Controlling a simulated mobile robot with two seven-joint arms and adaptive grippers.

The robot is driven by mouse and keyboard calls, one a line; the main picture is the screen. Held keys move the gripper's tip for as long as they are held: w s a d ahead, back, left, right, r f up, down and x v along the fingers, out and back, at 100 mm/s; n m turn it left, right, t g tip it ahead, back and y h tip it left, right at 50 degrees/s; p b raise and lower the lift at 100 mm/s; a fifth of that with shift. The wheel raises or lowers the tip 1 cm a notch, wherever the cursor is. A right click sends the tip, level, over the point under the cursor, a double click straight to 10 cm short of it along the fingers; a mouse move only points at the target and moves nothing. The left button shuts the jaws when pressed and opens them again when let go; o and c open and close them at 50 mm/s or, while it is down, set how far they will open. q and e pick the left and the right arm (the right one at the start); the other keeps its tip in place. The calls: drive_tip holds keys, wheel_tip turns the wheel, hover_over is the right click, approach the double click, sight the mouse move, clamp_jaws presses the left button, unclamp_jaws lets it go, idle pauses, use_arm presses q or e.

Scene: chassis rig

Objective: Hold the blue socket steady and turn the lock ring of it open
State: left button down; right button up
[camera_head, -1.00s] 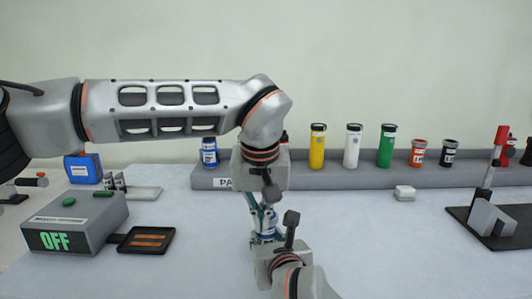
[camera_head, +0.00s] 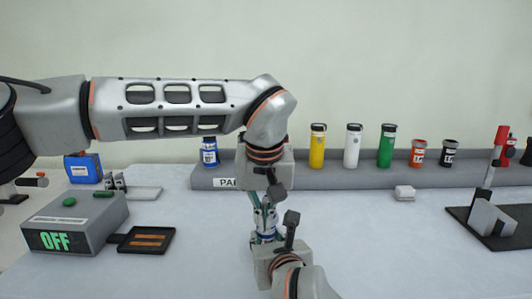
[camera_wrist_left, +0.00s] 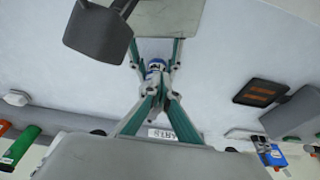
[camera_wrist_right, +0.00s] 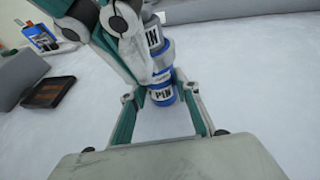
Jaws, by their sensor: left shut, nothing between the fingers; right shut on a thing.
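The blue socket (camera_head: 266,238) stands upright between my two grippers, low in the middle of the head view. In the right wrist view the socket (camera_wrist_right: 163,92) shows a blue lower body with a PIN label and a grey upper part with another label. My right gripper (camera_wrist_right: 163,98) is shut on the blue lower body. My left gripper (camera_head: 264,214) points down from above, its fingers shut and empty at the socket's upper part. In the left wrist view the socket (camera_wrist_left: 155,66) shows just past these fingertips. The lock ring is partly hidden by the left fingers, and contact is unclear.
A grey shelf (camera_head: 350,179) at the back holds yellow, white, green, orange, black and blue cylinders. A grey box reading OFF (camera_head: 75,225) with a dark tray (camera_head: 146,241) is on the left. A dark stand with a red handle (camera_head: 500,135) is on the right. The table right of centre is mostly clear.

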use_arm(q)
drive_tip(key=shift+w+d, duration=0.1)
drive_tip(key=shift+d, duration=0.25)
drive_tip(key=w+v, duration=0.1)
drive_tip(key=v, duration=0.5)
drive_tip(key=shift+s, duration=0.2)
idle(0.4)
drive_tip(key=shift+r, duration=0.1)
use_arm(e)
drive_tip(key=o, duration=1.4)
